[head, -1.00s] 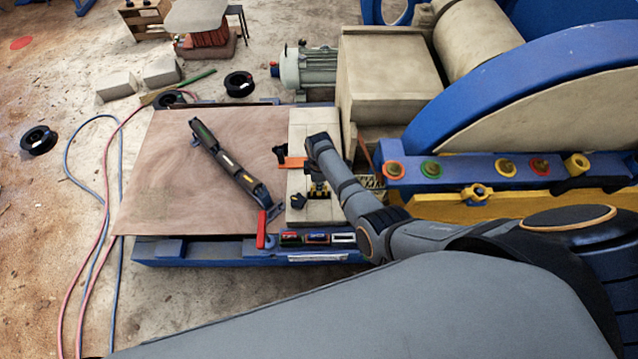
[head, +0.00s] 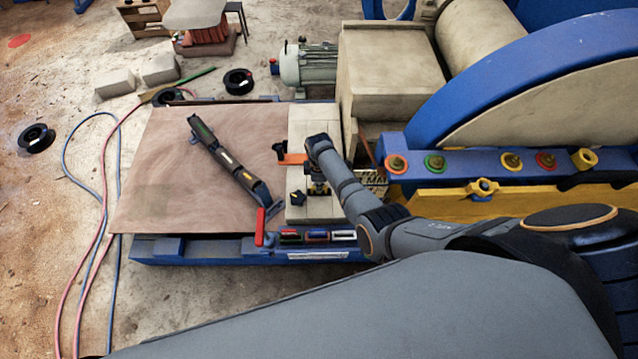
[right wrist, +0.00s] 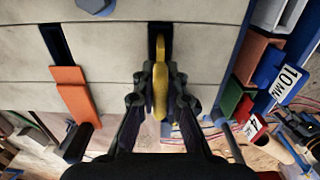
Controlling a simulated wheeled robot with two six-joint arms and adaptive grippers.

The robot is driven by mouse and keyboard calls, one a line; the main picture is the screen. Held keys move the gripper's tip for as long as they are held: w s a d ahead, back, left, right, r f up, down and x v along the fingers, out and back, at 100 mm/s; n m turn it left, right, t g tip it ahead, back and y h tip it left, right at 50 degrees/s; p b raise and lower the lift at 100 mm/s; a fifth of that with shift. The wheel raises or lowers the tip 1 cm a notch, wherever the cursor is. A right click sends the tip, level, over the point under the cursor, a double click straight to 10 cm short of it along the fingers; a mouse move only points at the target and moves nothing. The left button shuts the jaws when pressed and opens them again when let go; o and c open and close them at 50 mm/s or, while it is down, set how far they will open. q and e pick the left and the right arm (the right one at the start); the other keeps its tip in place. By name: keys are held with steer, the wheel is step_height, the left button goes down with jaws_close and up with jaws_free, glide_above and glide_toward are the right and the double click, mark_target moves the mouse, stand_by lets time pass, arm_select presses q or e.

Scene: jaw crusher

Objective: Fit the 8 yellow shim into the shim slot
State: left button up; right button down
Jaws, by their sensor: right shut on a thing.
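My right gripper (head: 318,188) reaches down over the pale block (head: 306,128) beside the crusher. In the right wrist view my right gripper (right wrist: 160,88) is shut on the yellow shim (right wrist: 160,84), which stands on edge between the fingers. The shim's far end lies at the dark shim slot (right wrist: 158,28) in the pale block's face and appears to reach into its opening; how deep I cannot tell. In the head view the arm and gripper hide the shim. My left gripper is not in view.
An orange piece (right wrist: 74,90) sits at another dark slot to the left. Coloured shims in a rack (head: 318,236) line the near edge. A long dark tool (head: 232,163) lies on the brown board (head: 160,190).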

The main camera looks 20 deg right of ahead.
steer(key=shift+f+b, duration=1.35)
steer(key=shift+f, duration=0.35)
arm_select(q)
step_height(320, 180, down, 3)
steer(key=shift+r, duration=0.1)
arm_select(e)
steer(key=c, duration=1.3)
jaws_free()
steer(key=shift+c, duration=0.2)
